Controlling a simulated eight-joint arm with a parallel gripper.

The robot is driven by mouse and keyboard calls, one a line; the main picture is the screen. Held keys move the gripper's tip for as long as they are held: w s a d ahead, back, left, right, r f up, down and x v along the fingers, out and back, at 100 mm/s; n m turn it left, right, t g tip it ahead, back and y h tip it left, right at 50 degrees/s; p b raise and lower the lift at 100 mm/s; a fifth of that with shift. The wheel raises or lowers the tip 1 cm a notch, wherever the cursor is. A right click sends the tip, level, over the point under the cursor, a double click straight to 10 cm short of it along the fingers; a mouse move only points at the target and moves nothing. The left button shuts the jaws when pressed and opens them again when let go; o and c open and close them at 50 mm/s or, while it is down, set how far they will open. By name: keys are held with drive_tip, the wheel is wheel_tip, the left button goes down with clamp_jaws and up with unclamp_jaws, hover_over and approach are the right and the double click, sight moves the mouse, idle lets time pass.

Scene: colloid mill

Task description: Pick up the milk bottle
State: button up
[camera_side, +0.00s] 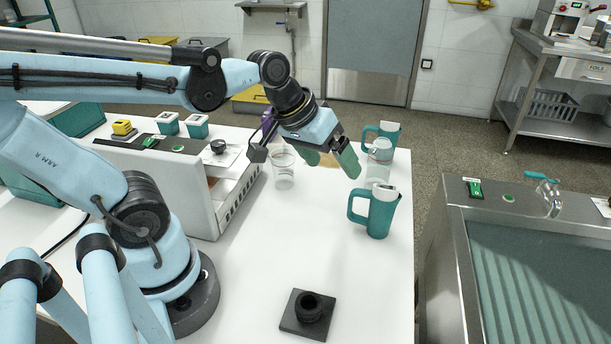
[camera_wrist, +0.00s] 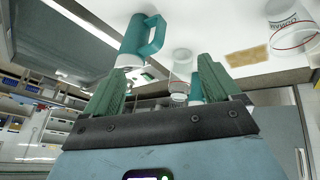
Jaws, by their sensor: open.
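A clear bottle with a pale cap (camera_side: 379,158), most likely the milk bottle, stands on the white table between two teal jugs. It also shows in the wrist view (camera_wrist: 181,72), beyond my fingers and nearer the right one. My gripper (camera_side: 334,164) is open, with green fingers apart and nothing between them. It is above the table, left of the bottle in the side view. The wrist view also shows the spread fingers (camera_wrist: 162,82). I cannot see any milk inside the bottle.
A teal jug (camera_side: 380,214) stands in front of the bottle and another (camera_side: 391,131) behind it. A clear beaker (camera_side: 283,170) stands left, near the white machine (camera_side: 190,185). A black socketed block (camera_side: 308,313) is at the front. The table's right edge is close to the jugs.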

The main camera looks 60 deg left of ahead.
drive_tip(key=w+a+r+n+g+h, duration=0.1)
drive_tip(key=w+a+n+g+h, duration=0.15)
drive_tip(key=w+n, duration=0.4)
drive_tip(key=n+t+h, duration=0.1)
drive_tip(key=n+h, duration=0.8)
drive_tip(key=n, duration=0.3)
approach(381, 157)
drive_tip(key=w+a, duration=0.1)
drive_tip(key=a, duration=0.3)
drive_tip(key=x, duration=1.2)
drive_tip(key=shift+w+d+f, duration=0.15)
drive_tip(key=shift+w+f, duration=0.05)
drive_tip(key=shift+f, duration=0.25)
drive_tip(key=shift+c, duration=0.3)
drive_tip(key=c, duration=1)
